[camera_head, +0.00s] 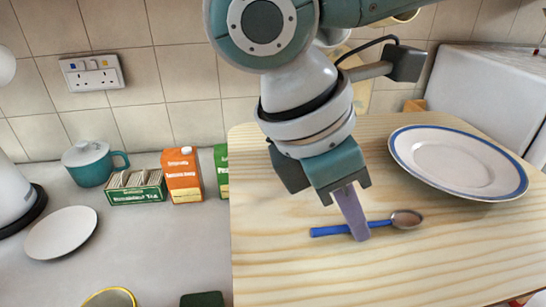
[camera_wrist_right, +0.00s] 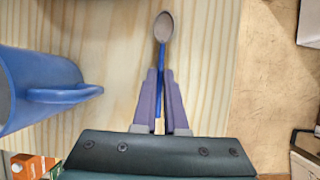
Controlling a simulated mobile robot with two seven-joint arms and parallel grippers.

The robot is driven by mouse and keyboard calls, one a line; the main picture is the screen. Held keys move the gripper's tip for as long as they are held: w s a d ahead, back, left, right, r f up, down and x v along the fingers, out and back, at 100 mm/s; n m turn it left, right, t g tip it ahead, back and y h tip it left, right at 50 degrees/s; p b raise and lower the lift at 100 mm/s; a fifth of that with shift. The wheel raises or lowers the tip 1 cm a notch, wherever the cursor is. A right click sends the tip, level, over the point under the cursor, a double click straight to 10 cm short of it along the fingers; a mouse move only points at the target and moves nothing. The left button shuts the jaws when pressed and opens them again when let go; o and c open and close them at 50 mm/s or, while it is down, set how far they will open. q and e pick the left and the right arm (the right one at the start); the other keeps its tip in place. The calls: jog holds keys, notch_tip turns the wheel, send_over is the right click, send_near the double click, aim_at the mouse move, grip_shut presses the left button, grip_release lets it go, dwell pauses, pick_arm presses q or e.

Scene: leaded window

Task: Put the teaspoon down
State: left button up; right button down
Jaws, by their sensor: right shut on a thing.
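The teaspoon (camera_head: 345,229) has a blue handle and a grey metal bowl. In the head view it lies level across the front of the light wooden board (camera_head: 300,280), with its bowl to the right. My right gripper (camera_head: 358,232) points down and is shut on the handle. The right wrist view shows the teaspoon (camera_wrist_right: 164,28) running out between the two purple fingers (camera_wrist_right: 160,95), bowl at the far end. I cannot tell whether the spoon touches the board or is just above it. My left gripper is not in view.
A blue-rimmed white plate (camera_head: 455,158) is on the board behind and right of the spoon. A blue mug (camera_wrist_right: 40,88) shows in the right wrist view. Cartons (camera_head: 181,175), a tea box (camera_head: 136,188), a teal lidded pot (camera_head: 92,163) and a small saucer (camera_head: 62,232) stand left.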

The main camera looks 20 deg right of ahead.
jog(key=shift+x, duration=0.85)
jog(key=c, duration=1.1)
grip_release()
jog(key=shift+w+a+f, duration=0.1)
jog(key=shift+f, duration=0.05)
jog(key=shift+o, duration=0.6)
jog(key=shift+r, duration=0.5)
jog(key=s+b+v, duration=0.1)
jog(key=v, duration=1.1)
jog(key=shift+w+a+r, duration=0.25)
jog(key=shift+w+r, duration=0.15)
jog(key=shift+w, duration=0.05)
